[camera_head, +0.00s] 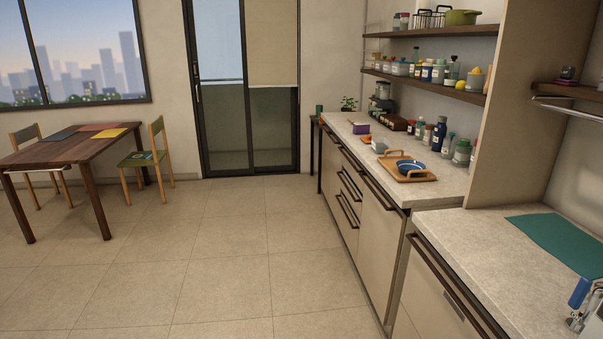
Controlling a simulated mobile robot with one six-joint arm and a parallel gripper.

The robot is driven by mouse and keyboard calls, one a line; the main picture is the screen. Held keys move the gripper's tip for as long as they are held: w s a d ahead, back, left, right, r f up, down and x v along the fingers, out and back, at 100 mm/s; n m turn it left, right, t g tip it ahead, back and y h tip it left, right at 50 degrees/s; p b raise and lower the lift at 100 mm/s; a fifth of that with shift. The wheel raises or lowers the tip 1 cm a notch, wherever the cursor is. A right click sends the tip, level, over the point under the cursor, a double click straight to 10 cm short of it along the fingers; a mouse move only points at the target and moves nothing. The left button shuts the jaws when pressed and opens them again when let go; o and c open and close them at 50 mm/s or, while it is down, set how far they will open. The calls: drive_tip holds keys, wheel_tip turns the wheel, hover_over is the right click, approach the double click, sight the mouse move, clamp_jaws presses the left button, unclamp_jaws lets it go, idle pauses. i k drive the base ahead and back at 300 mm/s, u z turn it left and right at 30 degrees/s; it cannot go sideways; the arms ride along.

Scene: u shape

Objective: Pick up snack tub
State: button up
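I cannot tell for sure which object is the snack tub. A small purple box (361,128) stands near the far end of the long counter (345,125). Several small jars and bottles stand along the wall side of that counter, including a dark blue bottle (439,134) and a jar with a green lid (462,152). More tubs and jars, such as a pale one with a yellow lid (438,71), stand on the lower wall shelf (425,84). They are too small to read. I do not see my gripper.
A wooden tray (428,179) with a blue bowl (409,166) sits at the counter's near end. A nearer counter holds a green mat (562,240) and an unclear blue-and-silver object (580,293). A dining table (62,152) and chairs stand left. The middle floor is clear.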

sight(379, 145)
drive_tip(key=u, duration=0.15)
drive_tip(key=i, duration=1.6)
drive_tip(key=u, duration=0.25)
drive_tip(key=i, duration=1.8)
drive_tip(key=u, duration=0.2)
